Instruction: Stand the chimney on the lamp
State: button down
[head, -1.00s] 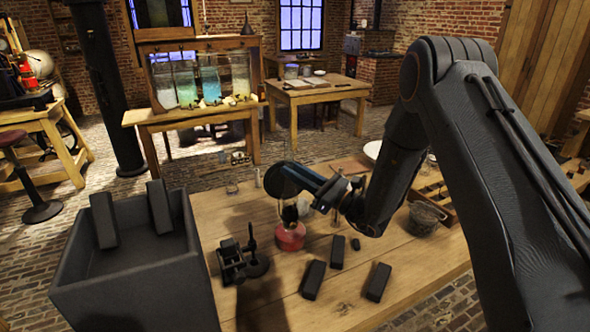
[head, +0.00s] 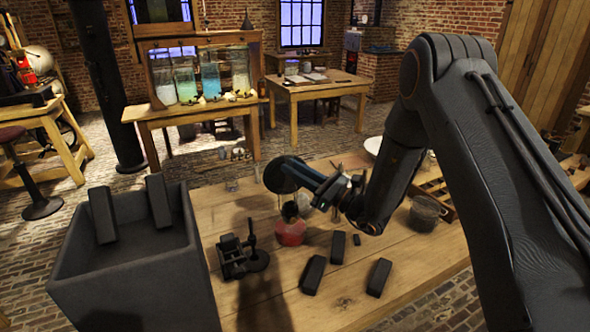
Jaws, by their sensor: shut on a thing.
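The lamp (head: 291,234) has a red, rounded base and stands on the wooden table near its middle. A dark part shows at its top. My gripper (head: 292,200) is over the lamp, largely hidden by my own dark wrist. It is shut on the chimney (head: 303,202), a clear glass piece that shows only faintly just above the lamp. I cannot tell whether the chimney touches the lamp or hangs a little above it.
Several black blocks (head: 313,274) lie in front of the lamp. A small black stand (head: 256,258) is at its left. A grey bin (head: 130,290) with two blocks is at the far left. A dark round pot (head: 424,214) and a wooden tray (head: 437,188) are at the right.

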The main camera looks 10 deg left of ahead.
jog(key=c, duration=1.5)
grip_release()
jog(key=shift+o, duration=0.2)
jog(key=b+v, duration=0.3)
jog(key=v, duration=0.4)
jog(key=s+a+f+n+g+h, duration=0.1)
jog(key=s+a+n+g+h, duration=0.15)
jog(key=s+n+g, duration=0.8)
jog(key=s+d+f+n+g+h, duration=0.1)
jog(key=s+d+f+h, duration=0.15)
jog(key=s, duration=0.35)
jog(key=s+d+f+n+h, duration=0.1)
jog(key=s+d+h, duration=0.3)
jog(key=s, duration=0.3)
jog(key=s+d+n+t+h, duration=0.1)
jog(key=d+n+h, duration=0.4)
jog(key=d, duration=0.5)
jog(key=s+d+n+t+h, duration=0.1)
jog(key=d+n+t+h, duration=0.2)
jog(key=d, duration=0.7)
jog(key=shift+s+r+n+h, duration=0.2)
jog(key=shift+s+n+h, duration=0.05)
jog(key=shift+n+h, duration=0.9)
